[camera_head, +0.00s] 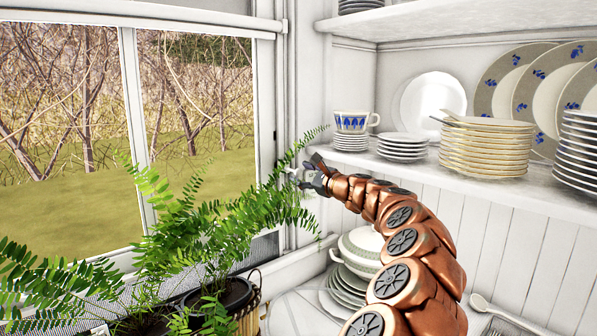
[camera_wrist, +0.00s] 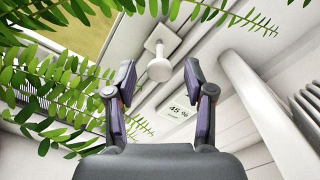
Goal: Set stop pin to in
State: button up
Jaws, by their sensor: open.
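The stop pin (camera_wrist: 160,69) appears in the wrist view as a white round knob on a short stem, standing out from a square white plate (camera_wrist: 164,38) on the white window frame. My gripper (camera_wrist: 160,78) is open. Its two dark fingers stand left and right of the knob, with visible space on both sides. In the head view my gripper (camera_head: 307,174) is at the right side of the window frame, its tips close to a small white part that is probably the pin. How far the pin is pushed in cannot be told.
Fern fronds (camera_head: 225,215) hang close to my gripper and cross the wrist view's left. A shelf (camera_head: 440,178) with a cup (camera_head: 352,122) and stacked plates (camera_head: 487,147) is to the right. A lidded dish (camera_head: 362,247) stands below.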

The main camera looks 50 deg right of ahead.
aim_at(289, 169)
jog(key=shift+w+d, duration=0.1)
jog(key=shift+w, duration=1.05)
jog(key=shift+c, duration=0.3)
grip_shut()
